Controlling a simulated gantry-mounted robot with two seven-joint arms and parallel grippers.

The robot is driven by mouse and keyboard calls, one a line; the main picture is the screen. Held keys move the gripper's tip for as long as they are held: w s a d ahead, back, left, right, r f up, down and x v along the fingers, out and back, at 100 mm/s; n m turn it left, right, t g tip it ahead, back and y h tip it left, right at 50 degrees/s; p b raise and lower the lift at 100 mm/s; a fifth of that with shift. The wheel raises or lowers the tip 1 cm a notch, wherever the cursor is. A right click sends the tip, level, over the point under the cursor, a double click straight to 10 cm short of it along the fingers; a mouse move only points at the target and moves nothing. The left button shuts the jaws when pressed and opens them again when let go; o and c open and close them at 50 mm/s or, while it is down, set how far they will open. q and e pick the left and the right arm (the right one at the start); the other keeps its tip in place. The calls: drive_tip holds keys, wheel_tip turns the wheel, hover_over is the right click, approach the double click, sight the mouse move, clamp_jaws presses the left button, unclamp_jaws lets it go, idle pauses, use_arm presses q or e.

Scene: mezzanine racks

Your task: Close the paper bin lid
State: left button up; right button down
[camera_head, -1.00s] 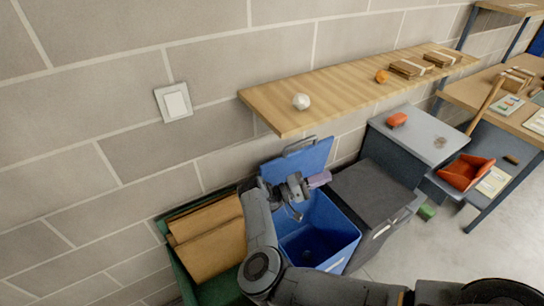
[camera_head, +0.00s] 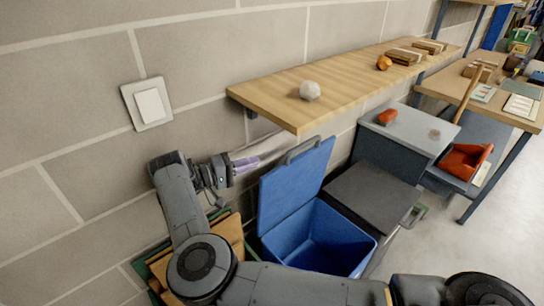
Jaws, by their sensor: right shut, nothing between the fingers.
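The blue bin (camera_head: 345,238) stands below the wooden shelf, open at the top, and its inside looks empty. I take it to be the paper bin. Its blue lid (camera_head: 292,190) stands up at the back left of the opening, tilted toward the wall, with a grey handle (camera_head: 302,149) on its upper edge. My right gripper (camera_head: 252,162) is shut and empty. It is left of the lid, near the wall, and points right toward the upper part of the lid. Whether it touches the lid I cannot tell. My left gripper is not in view.
The wooden shelf (camera_head: 270,98) overhangs just above the lid and carries a white ball (camera_head: 310,90). A dark grey closed bin (camera_head: 370,195) stands right of the blue bin. A cardboard-filled green bin (camera_head: 150,270) is at left, partly behind my arm. A light switch (camera_head: 148,104) is on the wall.

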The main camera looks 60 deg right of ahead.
drive_tip(key=p+x, duration=0.1)
drive_tip(key=x, duration=0.7)
drive_tip(key=shift+d, duration=0.1)
